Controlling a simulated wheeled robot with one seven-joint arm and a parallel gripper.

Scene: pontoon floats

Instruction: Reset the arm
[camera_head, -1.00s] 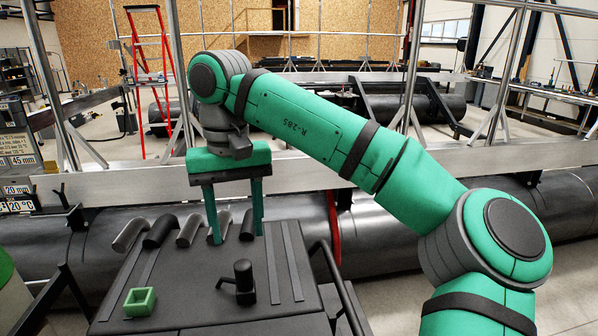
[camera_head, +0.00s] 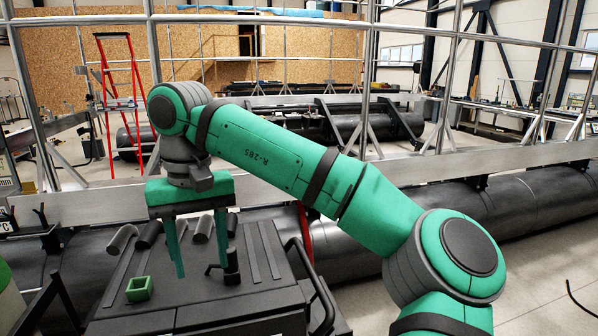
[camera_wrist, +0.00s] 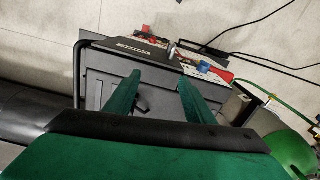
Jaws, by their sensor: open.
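My gripper (camera_head: 203,268) hangs from my green arm at left of centre in the head view, fingers pointing down over a dark cart top (camera_head: 262,284). Its two green fingers are spread apart with nothing between them. In the wrist view my gripper (camera_wrist: 158,82) also shows open, with the cart top (camera_wrist: 97,88) beyond it. A black part with a side handle (camera_head: 231,268) stands on the cart top, overlapping the right finger in the picture. I cannot tell whether they touch. A small green square box (camera_head: 140,289) sits on the cart's left.
Several dark cylinders (camera_head: 202,229) lie along the cart's far edge. A black rail (camera_head: 312,280) runs along the cart's right side. Behind are a large dark pontoon pipe (camera_head: 380,228) and a metal railing. A red ladder (camera_head: 122,100) stands at the back left.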

